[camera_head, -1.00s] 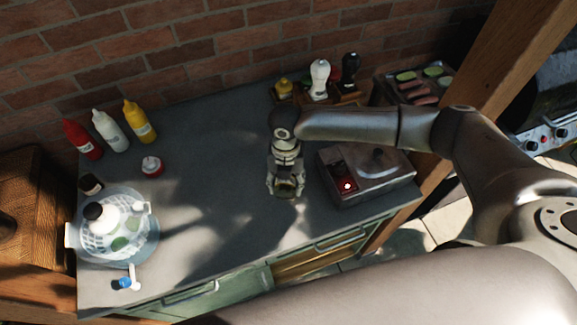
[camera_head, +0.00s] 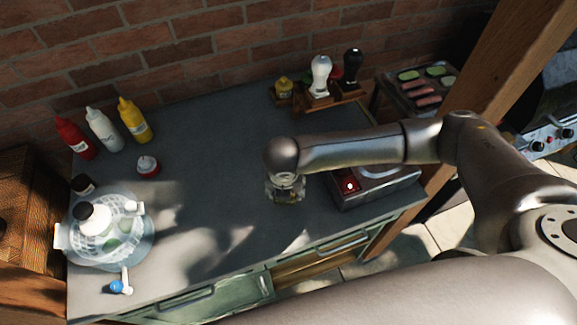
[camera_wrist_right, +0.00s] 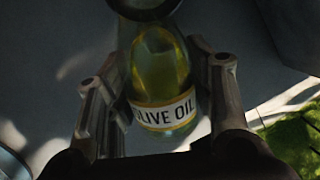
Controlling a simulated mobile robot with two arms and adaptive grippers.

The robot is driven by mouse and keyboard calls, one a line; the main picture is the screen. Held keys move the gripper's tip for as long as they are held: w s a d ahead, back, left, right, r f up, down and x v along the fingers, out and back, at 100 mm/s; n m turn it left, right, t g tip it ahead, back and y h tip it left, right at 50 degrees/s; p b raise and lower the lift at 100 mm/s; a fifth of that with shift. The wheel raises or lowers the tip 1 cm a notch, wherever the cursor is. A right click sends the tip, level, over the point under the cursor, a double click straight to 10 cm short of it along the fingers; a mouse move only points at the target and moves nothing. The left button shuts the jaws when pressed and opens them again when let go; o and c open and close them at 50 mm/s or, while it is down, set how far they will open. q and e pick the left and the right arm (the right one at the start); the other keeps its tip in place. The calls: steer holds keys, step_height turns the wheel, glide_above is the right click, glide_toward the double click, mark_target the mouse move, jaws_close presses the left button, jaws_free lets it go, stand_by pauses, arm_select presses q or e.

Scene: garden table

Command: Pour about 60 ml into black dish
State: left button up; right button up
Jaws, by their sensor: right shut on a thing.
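My right gripper (camera_head: 285,188) is over the middle of the grey countertop, largely covered by my own wrist. It is shut on a glass bottle of yellow-green oil, whose label reads "OLIVE OIL" in the right wrist view (camera_wrist_right: 163,85). The gripper's two fingers (camera_wrist_right: 165,100) flank the bottle there. A dark round rim (camera_wrist_right: 146,8) shows at the top edge of that view, at the bottle's far end; I cannot tell whether it is the black dish or part of the bottle. I cannot make out a black dish in the head view. My left gripper is not in view.
A metal box with a red light (camera_head: 349,186) stands close right of the gripper. A salad spinner (camera_head: 140,235) is at left, with red (camera_head: 74,138), white (camera_head: 103,130) and yellow (camera_head: 135,120) squeeze bottles behind. A white-topped mill (camera_head: 320,75) stands at the back. The counter's centre-left is clear.

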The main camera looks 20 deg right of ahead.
steer(key=shift+f+b, duration=0.15)
steer(key=shift+b, duration=0.3)
steer(key=shift+t+b, duration=0.5)
steer(key=shift+r+h+p, duration=0.2)
steer(key=shift+h+p, duration=0.1)
steer(key=shift+p, duration=0.15)
steer(key=shift+t+h, duration=0.3)
steer(key=shift+t, duration=0.5)
steer(key=shift+w, duration=0.1)
steer(key=shift+t+p, duration=0.4)
